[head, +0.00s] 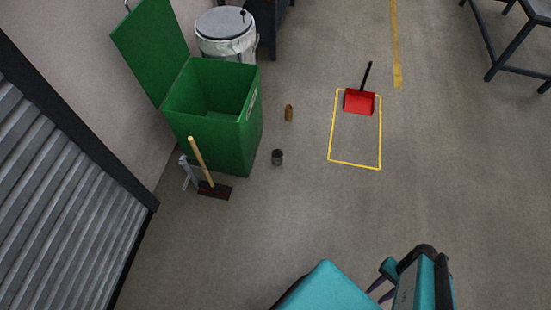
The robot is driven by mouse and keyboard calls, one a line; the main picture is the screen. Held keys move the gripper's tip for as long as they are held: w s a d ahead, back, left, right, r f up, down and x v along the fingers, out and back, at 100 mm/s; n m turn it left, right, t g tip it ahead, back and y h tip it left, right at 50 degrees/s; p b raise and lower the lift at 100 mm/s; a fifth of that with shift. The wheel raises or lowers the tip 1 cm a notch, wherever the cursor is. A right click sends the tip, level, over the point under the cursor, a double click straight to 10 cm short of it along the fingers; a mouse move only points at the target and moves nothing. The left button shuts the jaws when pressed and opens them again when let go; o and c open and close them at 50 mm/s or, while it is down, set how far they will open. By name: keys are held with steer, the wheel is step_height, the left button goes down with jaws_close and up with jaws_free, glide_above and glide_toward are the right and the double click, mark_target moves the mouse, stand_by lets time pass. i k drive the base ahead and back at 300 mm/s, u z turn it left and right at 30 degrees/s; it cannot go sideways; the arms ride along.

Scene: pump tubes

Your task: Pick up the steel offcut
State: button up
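A short, dark grey cylinder (277,157), which looks like the steel offcut, stands on the concrete floor just right of the green bin. A small brown piece (289,113) stands on the floor beyond it. My teal arm is folded at the bottom of the head view. My gripper (379,291) appears there as two dark fingers with a gap between them, partly hidden by the arm. It is far from the grey cylinder, toward the lower right, and nothing shows between the fingers.
The open green bin (243,125) stands by the wall, with a broom (203,165) at its near side and a grey metal can (225,46) behind. A red dustpan (359,102) lies at the yellow floor rectangle (331,130). A dark-legged table (490,50) is upper right. The middle floor is clear.

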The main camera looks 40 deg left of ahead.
mark_target(277, 153)
steer(key=z, duration=0.15)
steer(key=k, duration=0.2)
steer(key=u, duration=3.05)
steer(key=k, duration=0.65)
steer(key=z, duration=0.25)
steer(key=i, duration=0.9)
steer(key=z, duration=0.1)
